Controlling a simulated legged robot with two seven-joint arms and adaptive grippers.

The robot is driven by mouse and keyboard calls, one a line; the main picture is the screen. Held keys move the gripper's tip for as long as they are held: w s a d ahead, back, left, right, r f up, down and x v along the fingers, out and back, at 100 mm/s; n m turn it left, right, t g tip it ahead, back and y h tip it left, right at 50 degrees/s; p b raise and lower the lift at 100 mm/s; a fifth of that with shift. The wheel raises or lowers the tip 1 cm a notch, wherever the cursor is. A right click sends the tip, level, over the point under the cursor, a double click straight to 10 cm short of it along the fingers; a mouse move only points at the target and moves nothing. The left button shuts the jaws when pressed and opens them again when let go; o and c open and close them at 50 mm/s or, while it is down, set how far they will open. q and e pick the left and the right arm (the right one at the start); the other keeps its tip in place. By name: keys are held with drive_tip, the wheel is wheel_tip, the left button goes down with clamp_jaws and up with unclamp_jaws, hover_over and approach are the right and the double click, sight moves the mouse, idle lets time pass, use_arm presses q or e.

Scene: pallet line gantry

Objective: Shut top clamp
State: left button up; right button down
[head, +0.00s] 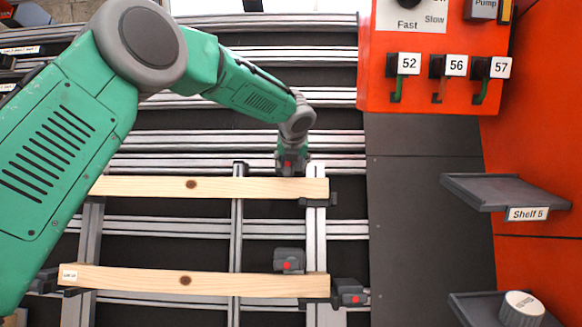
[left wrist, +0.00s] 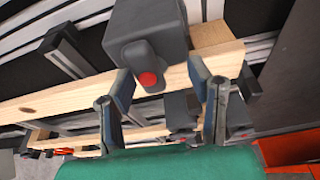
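The top clamp (head: 287,166) is a grey block with a red dot at the upper edge of the top wooden board (head: 240,188), near its right end. My left gripper (head: 293,152) is at this clamp and partly hides it. In the left wrist view the clamp's large grey body (left wrist: 150,28) sits by the board, with a red-tipped lever (left wrist: 148,78). My left gripper's fingers (left wrist: 161,84) stand apart on either side of this lever, with gaps visible. My right gripper is not in view.
A lower wooden board (head: 200,282) has a grey red-dotted clamp (head: 289,261) above it and another red-dotted block (head: 350,293) at its right end. Metal rails cross the dark backing. An orange panel (head: 450,95) with switches and a grey shelf (head: 505,192) are at right.

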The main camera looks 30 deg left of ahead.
use_arm(q)
drive_tip(key=shift+r, duration=0.2)
drive_tip(key=shift+a+f, duration=0.1)
drive_tip(key=shift+a, duration=0.2)
drive_tip(key=shift+s+d+r, duration=0.25)
drive_tip(key=shift+s+d, duration=0.05)
drive_tip(key=s+d+r, duration=0.3)
drive_tip(key=s, duration=0.3)
drive_tip(key=shift+s+d+r, duration=0.15)
drive_tip(key=shift+d+r, duration=0.15)
drive_tip(key=shift+r, duration=0.1)
